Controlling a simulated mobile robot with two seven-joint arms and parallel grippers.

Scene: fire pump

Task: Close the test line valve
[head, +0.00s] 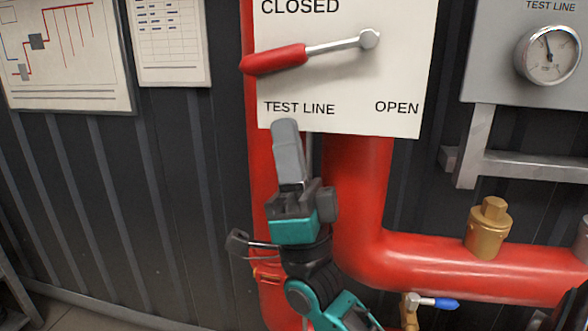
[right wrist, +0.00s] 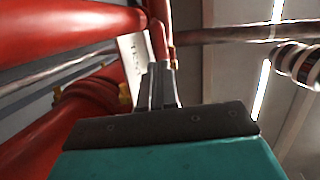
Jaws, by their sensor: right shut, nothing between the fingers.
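The test line valve lever has a red grip (head: 275,60) and a metal shank that runs right to a pivot (head: 369,39). It lies nearly level, with the grip at the left and slightly lower. It is mounted on a white plate (head: 405,75) marked CLOSED at the top, TEST LINE at lower left and OPEN at lower right. My right gripper (head: 285,128) points up, shut and empty, with its tips by the plate's lower edge, below the grip and apart from it in the picture. Its shut fingers also show in the right wrist view (right wrist: 158,82). My left gripper is not seen.
A thick red pipe (head: 440,265) bends right beside my right arm, with a brass fitting (head: 489,228) on it. A small blue-handled valve (head: 437,303) sits below. A gauge (head: 547,54) is at upper right. The dark panelled wall at left is clear below the posters.

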